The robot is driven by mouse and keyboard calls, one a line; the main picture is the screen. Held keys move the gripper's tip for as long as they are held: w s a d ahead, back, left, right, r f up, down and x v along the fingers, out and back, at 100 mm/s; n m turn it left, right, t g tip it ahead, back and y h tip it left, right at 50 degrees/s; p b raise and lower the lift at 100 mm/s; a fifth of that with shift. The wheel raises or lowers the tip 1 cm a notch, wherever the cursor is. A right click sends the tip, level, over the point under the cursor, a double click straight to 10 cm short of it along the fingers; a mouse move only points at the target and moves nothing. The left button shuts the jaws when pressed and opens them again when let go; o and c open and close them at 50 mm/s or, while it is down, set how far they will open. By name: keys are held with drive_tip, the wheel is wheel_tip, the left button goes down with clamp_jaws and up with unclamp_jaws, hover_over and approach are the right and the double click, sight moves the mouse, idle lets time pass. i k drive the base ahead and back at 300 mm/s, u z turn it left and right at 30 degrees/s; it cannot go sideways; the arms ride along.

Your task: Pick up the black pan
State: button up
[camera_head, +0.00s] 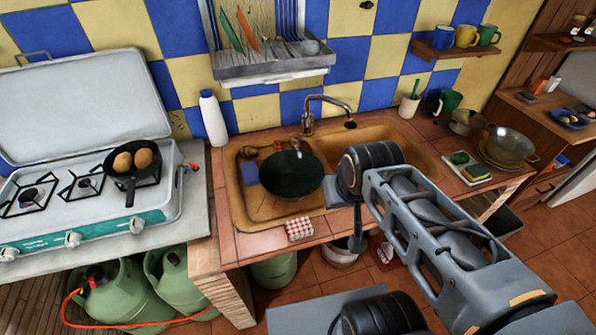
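A small black pan (121,178) sits on the right burner of the stove at the left, with two brown rounded items (134,158) in it. A larger dark, round pan-like or bowl-like thing (290,175) shows over the sink. It lies just left of my gripper (337,194), at the end of my arm. I cannot tell whether they touch. My gripper's fingers are mostly hidden by the arm's wrist, so its opening is unclear. A dark narrow piece (357,240) hangs below the wrist; I cannot tell what it belongs to.
The brown sink (245,205) has a metal faucet (309,115) behind it. A white bottle (213,118) stands between stove and sink. A red checked cloth (299,229) lies at the front edge. A metal pan (510,142) and a sponge tray (466,168) are at right.

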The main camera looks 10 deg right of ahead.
sight(135, 175)
drive_tip(key=u, duration=0.05)
drive_tip(key=i, duration=0.3)
drive_tip(key=u, duration=1.4)
drive_tip(key=k, duration=0.45)
drive_tip(key=u, duration=1.3)
drive_tip(key=i, duration=0.8)
drive_tip(key=u, duration=0.6)
drive_tip(key=i, duration=0.9)
drive_tip(key=z, duration=0.75)
drive_tip(key=i, duration=0.8)
drive_tip(key=z, duration=0.9)
